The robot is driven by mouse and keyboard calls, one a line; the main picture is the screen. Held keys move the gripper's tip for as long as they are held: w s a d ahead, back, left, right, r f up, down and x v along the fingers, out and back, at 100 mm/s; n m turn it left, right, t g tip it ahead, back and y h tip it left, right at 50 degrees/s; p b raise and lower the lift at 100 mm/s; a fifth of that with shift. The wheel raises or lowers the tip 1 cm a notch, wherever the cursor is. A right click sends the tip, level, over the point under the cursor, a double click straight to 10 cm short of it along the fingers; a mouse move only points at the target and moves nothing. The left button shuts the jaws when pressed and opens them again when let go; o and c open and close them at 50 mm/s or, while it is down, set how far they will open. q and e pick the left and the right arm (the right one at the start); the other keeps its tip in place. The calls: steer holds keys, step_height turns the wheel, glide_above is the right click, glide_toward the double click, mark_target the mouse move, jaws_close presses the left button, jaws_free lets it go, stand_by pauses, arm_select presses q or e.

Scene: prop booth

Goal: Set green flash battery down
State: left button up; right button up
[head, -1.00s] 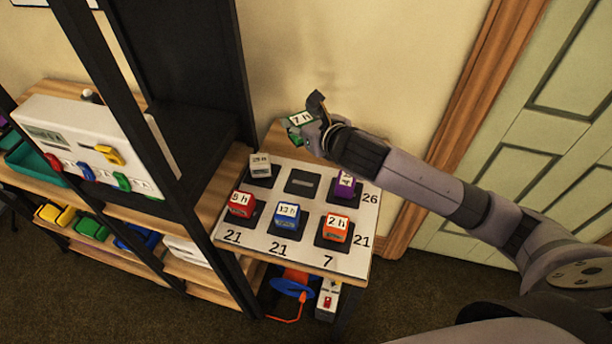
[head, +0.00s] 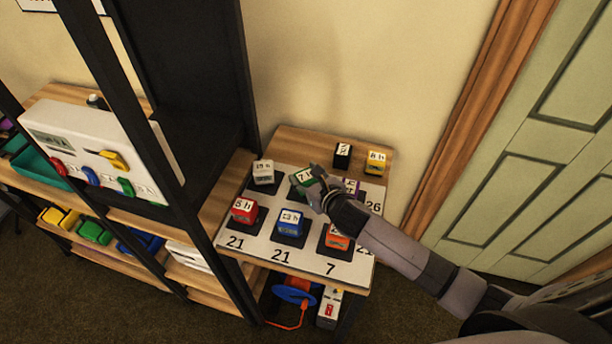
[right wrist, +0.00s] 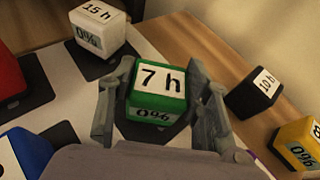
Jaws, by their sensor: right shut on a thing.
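The green flash battery (head: 303,176), labelled "7 h" on top, is in my right gripper (head: 313,184) over the back middle dark pad of the white sheet. In the right wrist view the green battery (right wrist: 155,93) sits upright between both fingers, with "0%" on its near side. The right gripper (right wrist: 160,100) is shut on it. The dark pad (right wrist: 140,128) shows around its lower part; I cannot tell whether its base touches the pad. My left gripper is not in view.
A white battery (head: 263,172) stands left of the green one and a purple one (head: 352,187) right, partly hidden. Red (head: 244,211), blue (head: 290,223) and orange (head: 337,238) batteries stand in front. Black (head: 343,155) and yellow (head: 376,162) batteries stand on bare wood behind. A black shelf frame (head: 220,80) rises at left.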

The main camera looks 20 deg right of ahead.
steer(key=shift+f, duration=0.1)
steer(key=o, duration=1.5)
steer(key=shift+c, duration=0.2)
steer(key=shift+r, duration=0.2)
steer(key=shift+s+d, duration=0.1)
steer(key=shift+s, duration=0.25)
steer(key=b+v, duration=0.1)
steer(key=v, duration=1)
